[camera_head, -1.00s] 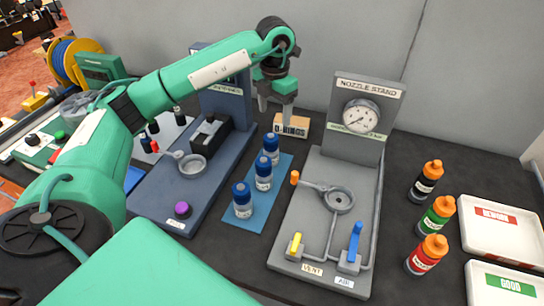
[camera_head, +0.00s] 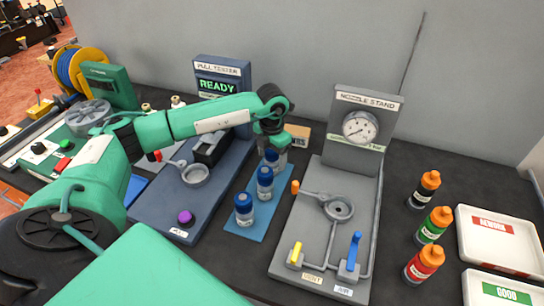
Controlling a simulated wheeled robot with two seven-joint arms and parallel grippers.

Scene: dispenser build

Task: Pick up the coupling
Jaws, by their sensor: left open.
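I cannot pick out a part that is clearly the coupling. My left gripper (camera_head: 275,151) points down at the far end of the blue mat (camera_head: 246,232), with its fingers at the rear blue-capped bottle (camera_head: 271,161). It is open. Its fingers partly cover that bottle, and I cannot tell whether they touch it. A middle blue-capped bottle (camera_head: 265,184) and a near one (camera_head: 244,210) stand upright on the mat. My right gripper is out of view.
The pull tester (camera_head: 222,67) reads READY, left of the mat. The nozzle stand (camera_head: 363,145) is to the right. An O-rings box (camera_head: 299,136) lies behind my gripper. Orange-capped bottles (camera_head: 433,225) and white trays (camera_head: 495,240) stand at the right.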

